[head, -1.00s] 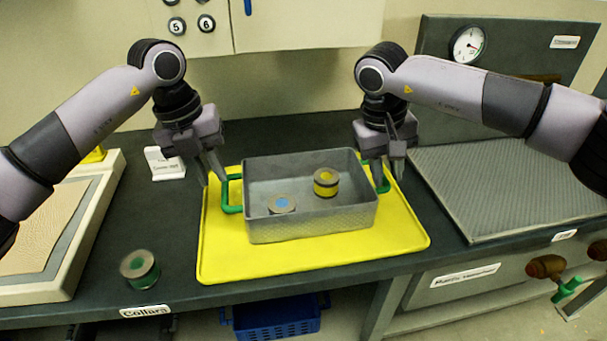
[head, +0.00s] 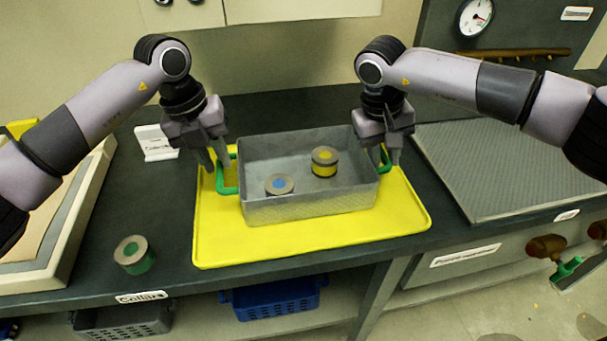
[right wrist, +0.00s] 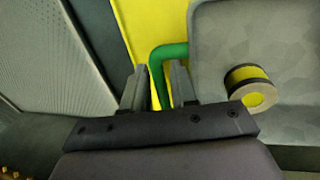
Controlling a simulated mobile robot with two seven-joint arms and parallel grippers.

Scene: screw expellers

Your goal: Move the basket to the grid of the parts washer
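The grey basket (head: 310,207) sits on a yellow mat with two collars in it, one with a blue centre (head: 279,184) and one with a yellow band (head: 324,162). My left gripper (head: 215,160) is at its left green handle (head: 227,188), fingers pointing down and apart; how they straddle the handle is unclear. My right gripper (head: 389,152) is at the right green handle (head: 385,160). In the right wrist view its open fingers (right wrist: 157,88) stand either side of the handle (right wrist: 168,52), with gaps visible. The ribbed grey grid (head: 510,165) of the parts washer lies empty at right.
The yellow mat (head: 300,247) lies on the dark counter. A green-banded collar (head: 134,255) stands left of it, beside a pale tray (head: 65,235). A small white sign (head: 155,143) stands behind.

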